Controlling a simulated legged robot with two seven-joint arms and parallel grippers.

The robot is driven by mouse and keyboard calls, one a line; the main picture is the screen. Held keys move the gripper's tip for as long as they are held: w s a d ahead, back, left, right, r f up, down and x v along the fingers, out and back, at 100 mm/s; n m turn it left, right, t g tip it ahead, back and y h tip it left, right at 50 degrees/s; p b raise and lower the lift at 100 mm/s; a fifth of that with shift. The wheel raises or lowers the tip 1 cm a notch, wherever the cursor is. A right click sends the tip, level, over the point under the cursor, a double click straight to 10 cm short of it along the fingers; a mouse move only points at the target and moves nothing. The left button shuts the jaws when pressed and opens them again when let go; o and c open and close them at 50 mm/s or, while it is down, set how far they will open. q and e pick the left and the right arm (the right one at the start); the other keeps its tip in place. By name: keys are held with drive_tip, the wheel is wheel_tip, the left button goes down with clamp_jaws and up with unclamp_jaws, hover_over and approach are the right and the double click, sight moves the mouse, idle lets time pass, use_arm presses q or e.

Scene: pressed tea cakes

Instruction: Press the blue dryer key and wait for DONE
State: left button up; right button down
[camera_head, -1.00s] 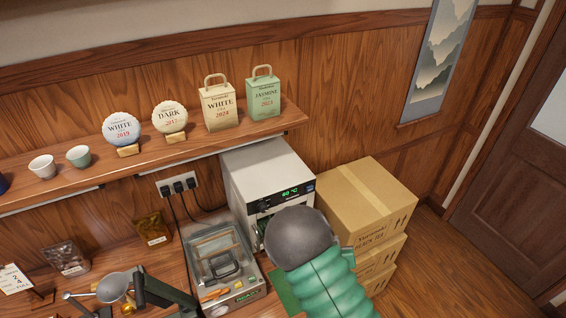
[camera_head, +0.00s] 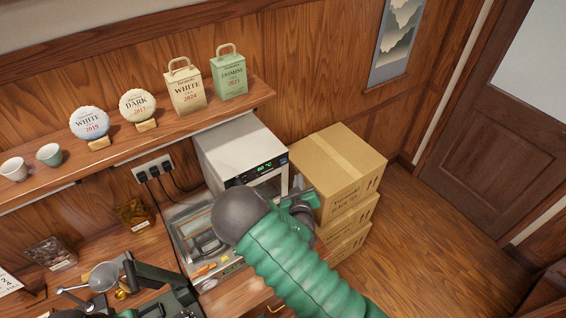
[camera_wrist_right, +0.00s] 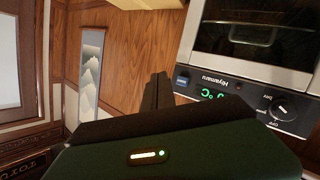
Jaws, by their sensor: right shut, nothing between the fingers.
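The white dryer (camera_head: 240,148) stands at the back of the counter, below the shelf's right end. Its dark front panel carries a lit green display (camera_head: 265,166) and the small blue key (camera_head: 283,159) at the panel's right end. In the right wrist view the dryer appears upside down, with the blue key (camera_wrist_right: 181,82), the green display (camera_wrist_right: 210,95), partly hidden, and a knob (camera_wrist_right: 283,108). My right gripper (camera_head: 297,196) is shut and empty in front of the dryer's right side. Its dark fingertips (camera_wrist_right: 157,88) appear just beside the blue key; contact cannot be told.
Stacked cardboard boxes (camera_head: 337,165) stand close to the right of the dryer and gripper. A glass-lidded machine (camera_head: 181,222) lies left of my forearm. The shelf (camera_head: 200,122) with tea cakes, bags and cups runs above the counter. Floor at right is open.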

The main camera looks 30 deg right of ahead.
sight(287, 159)
drive_tip(key=shift+w+f+b, duration=0.1)
drive_tip(key=shift+w+b, duration=0.45)
drive_tip(key=shift+w, duration=2.15)
drive_tip(key=shift+a, duration=0.15)
drive_tip(key=shift+w, duration=0.35)
drive_tip(key=shift+w+b, duration=0.45)
idle(0.3)
drive_tip(key=shift+s, duration=0.9)
drive_tip(key=shift+s, duration=0.1)
